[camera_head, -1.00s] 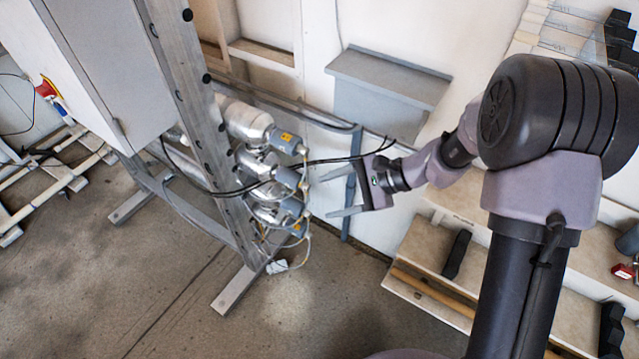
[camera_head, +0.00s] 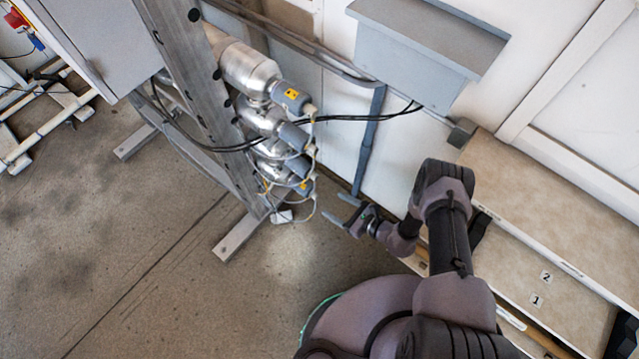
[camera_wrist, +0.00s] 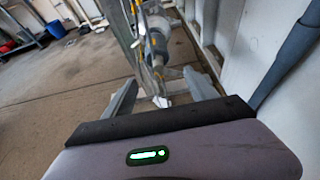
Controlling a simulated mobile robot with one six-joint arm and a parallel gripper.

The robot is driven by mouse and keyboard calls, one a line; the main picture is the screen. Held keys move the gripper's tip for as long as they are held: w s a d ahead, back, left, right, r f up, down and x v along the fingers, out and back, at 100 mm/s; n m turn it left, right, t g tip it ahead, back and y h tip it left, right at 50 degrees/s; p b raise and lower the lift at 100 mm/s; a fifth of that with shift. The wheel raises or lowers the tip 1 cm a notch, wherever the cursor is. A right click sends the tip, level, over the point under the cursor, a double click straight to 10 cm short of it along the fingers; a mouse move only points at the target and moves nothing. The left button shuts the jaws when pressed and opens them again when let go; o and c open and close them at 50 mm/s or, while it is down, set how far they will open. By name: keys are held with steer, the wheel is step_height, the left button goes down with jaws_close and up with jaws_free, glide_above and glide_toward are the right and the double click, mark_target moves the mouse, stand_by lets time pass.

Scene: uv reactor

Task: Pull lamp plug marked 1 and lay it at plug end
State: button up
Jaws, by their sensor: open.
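A stack of several silver lamp tubes with grey end plugs stands beside the metal post in the head view. The top plug (camera_head: 292,98) has a yellow label; lower plugs (camera_head: 298,135) sit beneath it, with pale cables hanging from their ends. I cannot read which plug is marked 1. My gripper (camera_head: 336,208) is open and empty, low down, to the right of the lowest plug and apart from it. In the wrist view, my gripper's fingers (camera_wrist: 160,83) are spread, with the lamp stack beyond them, small and blurred.
A wooden shelf (camera_head: 585,215) at the right has cards marked 2 (camera_head: 545,276) and 1 (camera_head: 535,300) on its lower board. A grey wall box (camera_head: 425,45) hangs above. A black cable (camera_head: 350,117) crosses from stack to wall. Open floor (camera_head: 140,260) lies at left.

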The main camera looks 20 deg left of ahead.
mark_target(317, 197)
steer(key=b+x, duration=0.2)
steer(key=x, duration=0.7)
steer(key=shift+s, duration=0.2)
stand_by(0.9)
jaws_close()
stand_by(1.0)
steer(key=shift+d, duration=0.1)
steer(key=shift+s+d+p, duration=0.15)
steer(key=shift+s+d, duration=0.25)
steer(key=shift+d, duration=0.5)
steer(key=shift+s+d+p, duration=0.15)
steer(key=shift+s+d, duration=0.2)
steer(key=shift+d, duration=0.55)
steer(key=shift+s+d+p, duration=0.15)
steer(key=shift+s+d, duration=0.25)
steer(key=shift+d, duration=0.5)
